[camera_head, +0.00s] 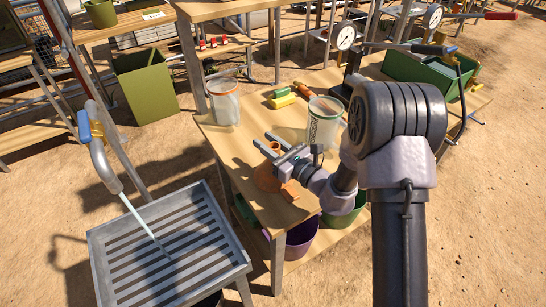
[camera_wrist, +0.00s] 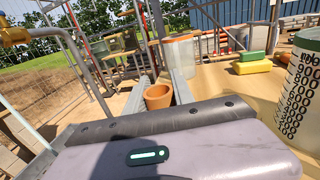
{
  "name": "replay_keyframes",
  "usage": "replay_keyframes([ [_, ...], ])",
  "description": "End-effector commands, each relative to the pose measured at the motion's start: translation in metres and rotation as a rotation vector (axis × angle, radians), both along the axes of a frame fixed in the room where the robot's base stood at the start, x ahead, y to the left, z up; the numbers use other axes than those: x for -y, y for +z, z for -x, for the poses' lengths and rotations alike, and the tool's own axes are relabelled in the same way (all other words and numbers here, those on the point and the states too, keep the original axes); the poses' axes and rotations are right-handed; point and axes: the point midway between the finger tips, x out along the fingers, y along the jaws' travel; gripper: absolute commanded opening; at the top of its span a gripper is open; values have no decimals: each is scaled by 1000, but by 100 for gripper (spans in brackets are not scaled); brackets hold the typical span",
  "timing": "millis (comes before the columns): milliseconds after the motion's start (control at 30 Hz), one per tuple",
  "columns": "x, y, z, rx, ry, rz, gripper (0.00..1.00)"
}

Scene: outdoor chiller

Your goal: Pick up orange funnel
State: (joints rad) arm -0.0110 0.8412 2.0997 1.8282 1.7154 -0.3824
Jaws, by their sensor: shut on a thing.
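The orange funnel (camera_head: 266,179) stands wide end down near the front left edge of the wooden table (camera_head: 240,150), its narrow spout upward. My gripper (camera_head: 262,140) reaches in from the right, its two grey fingers on either side of the spout, shut on it. In the wrist view the round, open end of the funnel's spout (camera_wrist: 158,91) shows between the fingers of my gripper (camera_wrist: 161,65). My gripper hides part of the funnel in the head view. I cannot tell whether the funnel's rim touches the table.
A clear graduated beaker (camera_head: 324,122) stands behind and right of my gripper, close to my arm. A clear container with an orange band (camera_head: 224,102) stands at the back left. Yellow and green sponges (camera_head: 281,97) lie between them. A slatted metal sink (camera_head: 170,255) is at the front left.

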Motion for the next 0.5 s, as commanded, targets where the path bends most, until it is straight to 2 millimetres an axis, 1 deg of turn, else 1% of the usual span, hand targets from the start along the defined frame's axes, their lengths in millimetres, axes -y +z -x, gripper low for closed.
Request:
replay_keyframes([
  [167, 0, 15, 0, 1, 0, -1, 0],
  [333, 0, 41, 0, 2, 0, 1, 0],
  [467, 10, 39, 23, -4, -2, -1, 0],
  [500, 13, 40, 32, -4, -2, -1, 0],
])
